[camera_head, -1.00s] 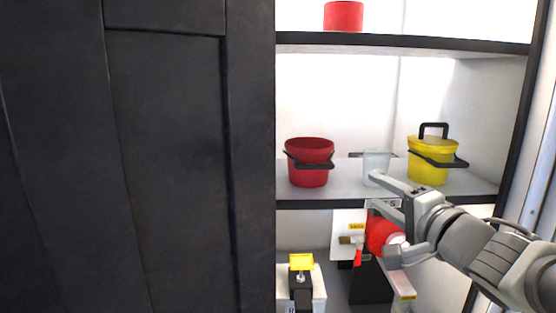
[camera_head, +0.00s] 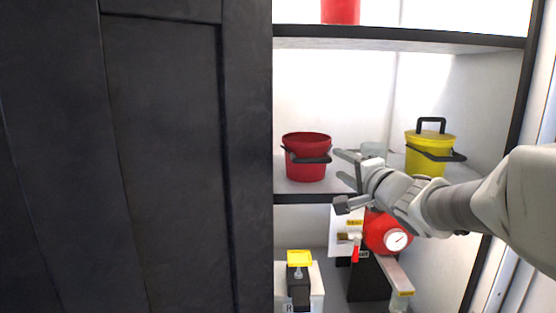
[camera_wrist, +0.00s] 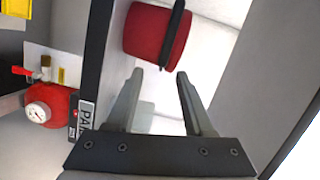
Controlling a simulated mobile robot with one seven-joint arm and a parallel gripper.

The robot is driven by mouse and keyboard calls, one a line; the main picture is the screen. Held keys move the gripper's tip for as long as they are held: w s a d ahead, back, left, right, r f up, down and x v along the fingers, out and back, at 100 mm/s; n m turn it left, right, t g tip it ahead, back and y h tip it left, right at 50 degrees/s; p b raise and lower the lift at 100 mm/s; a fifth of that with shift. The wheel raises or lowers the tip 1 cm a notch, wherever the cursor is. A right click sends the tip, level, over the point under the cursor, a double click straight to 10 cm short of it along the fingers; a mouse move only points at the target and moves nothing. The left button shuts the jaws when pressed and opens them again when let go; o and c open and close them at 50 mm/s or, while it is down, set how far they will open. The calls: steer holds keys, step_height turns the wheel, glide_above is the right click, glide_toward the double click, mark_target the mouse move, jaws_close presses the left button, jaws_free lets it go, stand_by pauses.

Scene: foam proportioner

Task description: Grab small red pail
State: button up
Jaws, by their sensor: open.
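The small red pail (camera_head: 307,160) stands upright on the middle shelf (camera_head: 290,187), left of the other containers, in the head view. Its dark handle hangs down across its front. My gripper (camera_head: 340,166) is open and empty just right of the pail at shelf height. In the wrist view my gripper's two fingers (camera_wrist: 160,82) point toward the pail, with a gap between them and the pail. I cannot tell the exact distance.
A pale translucent container (camera_head: 375,150) is partly hidden behind my gripper. Below is a red round device with a gauge (camera_head: 385,232). A dark door (camera_head: 160,150) borders the left side.

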mark_target(331, 159)
steer(key=x, duration=0.5)
steer(key=shift+a+r, duration=0.15)
steer(key=shift+c, duration=0.2)
jaws_close()
